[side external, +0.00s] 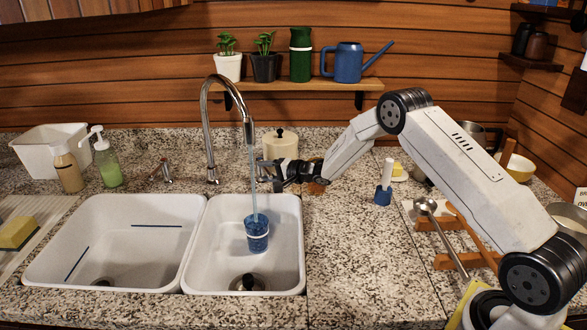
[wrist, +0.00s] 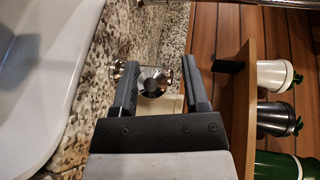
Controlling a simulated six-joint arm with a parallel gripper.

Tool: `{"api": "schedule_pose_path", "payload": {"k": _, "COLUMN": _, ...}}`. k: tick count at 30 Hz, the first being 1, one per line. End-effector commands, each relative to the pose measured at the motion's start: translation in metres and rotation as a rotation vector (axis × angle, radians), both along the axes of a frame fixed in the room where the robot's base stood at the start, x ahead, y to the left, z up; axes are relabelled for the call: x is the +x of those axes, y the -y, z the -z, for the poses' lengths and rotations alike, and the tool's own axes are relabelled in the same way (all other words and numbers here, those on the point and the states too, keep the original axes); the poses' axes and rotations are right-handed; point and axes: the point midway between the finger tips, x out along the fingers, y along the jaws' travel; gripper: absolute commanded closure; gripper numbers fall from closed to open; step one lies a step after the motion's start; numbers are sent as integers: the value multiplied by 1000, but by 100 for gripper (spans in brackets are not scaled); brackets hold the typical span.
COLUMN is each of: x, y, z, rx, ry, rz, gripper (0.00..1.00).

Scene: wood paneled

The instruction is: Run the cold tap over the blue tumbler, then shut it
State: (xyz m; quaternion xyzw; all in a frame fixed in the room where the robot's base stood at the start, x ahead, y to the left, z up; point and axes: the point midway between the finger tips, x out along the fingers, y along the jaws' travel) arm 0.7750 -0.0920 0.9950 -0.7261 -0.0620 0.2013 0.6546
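The blue tumbler (side external: 257,236) stands in the right basin under the curved metal spout (side external: 207,125). A stream of water (side external: 253,180) runs from the spout into the tumbler; its fill level is not clear. My gripper (side external: 268,173) is beside the spout, at the right tap, which it largely hides in the side view. In the wrist view my gripper (wrist: 160,66) is open, with the round metal tap knob (wrist: 153,82) between its fingers and a gap visible at the right finger. Another tap handle (side external: 164,171) stands left of the spout. No hot or cold marking is readable.
A cream lidded canister (side external: 281,145) stands close behind my gripper. The shelf (side external: 300,85) above holds plants, a green flask and a blue watering can. Soap bottles (side external: 106,160) stand at left. The left basin (side external: 110,235) is empty.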

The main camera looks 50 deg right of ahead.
Motion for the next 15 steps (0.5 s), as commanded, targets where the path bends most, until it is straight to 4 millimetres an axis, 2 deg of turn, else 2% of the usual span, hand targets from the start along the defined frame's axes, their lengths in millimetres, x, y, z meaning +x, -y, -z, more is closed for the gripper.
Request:
{"api": "schedule_pose_path", "payload": {"k": 8, "x": -2, "y": 0, "z": 1, "rx": 0, "ry": -2, "rz": 0, "gripper": 42}}
{"api": "schedule_pose_path", "payload": {"k": 15, "x": -12, "y": 5, "z": -2, "rx": 0, "ry": -3, "rz": 1, "gripper": 42}}
